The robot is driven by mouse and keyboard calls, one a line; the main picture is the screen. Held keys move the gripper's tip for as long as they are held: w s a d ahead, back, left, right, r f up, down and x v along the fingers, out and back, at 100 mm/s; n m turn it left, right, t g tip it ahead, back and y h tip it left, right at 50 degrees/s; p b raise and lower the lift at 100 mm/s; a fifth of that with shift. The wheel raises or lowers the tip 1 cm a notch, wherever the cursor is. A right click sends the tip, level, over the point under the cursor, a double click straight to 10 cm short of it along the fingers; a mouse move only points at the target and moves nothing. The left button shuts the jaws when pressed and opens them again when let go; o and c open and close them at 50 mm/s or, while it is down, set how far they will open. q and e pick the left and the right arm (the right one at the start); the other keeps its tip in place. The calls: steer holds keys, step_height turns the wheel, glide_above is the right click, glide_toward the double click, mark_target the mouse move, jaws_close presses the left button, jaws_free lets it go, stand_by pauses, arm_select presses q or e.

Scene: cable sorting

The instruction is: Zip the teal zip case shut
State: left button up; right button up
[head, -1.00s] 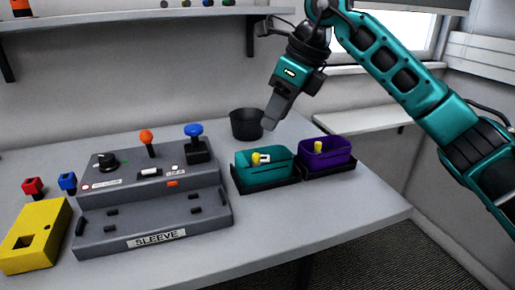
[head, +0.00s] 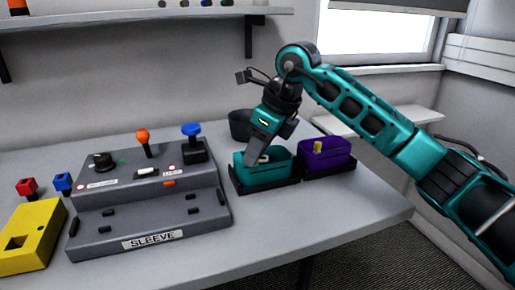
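The teal zip case (head: 264,175) stands open-topped in a dark tray on the table, right of the grey console. A small pale item shows inside it, partly hidden by my gripper. My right gripper (head: 252,160) points down at the left end of the case, with its fingertips at or just above the rim. I cannot tell whether it touches the case or whether its fingers are apart. The zip pull cannot be made out. My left gripper is not in view.
A purple case (head: 325,156) with a yellow item stands close on the right. A black bin (head: 240,125) is behind. The grey console (head: 150,205), with upright orange and blue knobs, stands left. A yellow block (head: 32,238) is far left. The table's front right is clear.

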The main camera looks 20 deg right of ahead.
mark_target(284, 158)
steer(key=c, duration=0.6)
jaws_close()
steer(key=shift+d, duration=0.15)
steer(key=d+p, duration=0.1)
steer(key=d, duration=0.7)
steer(key=shift+w, duration=0.15)
steer(key=shift+a, duration=0.1)
steer(key=o, duration=0.8)
jaws_free()
steer(key=shift+c, duration=0.2)
steer(key=shift+r, duration=0.15)
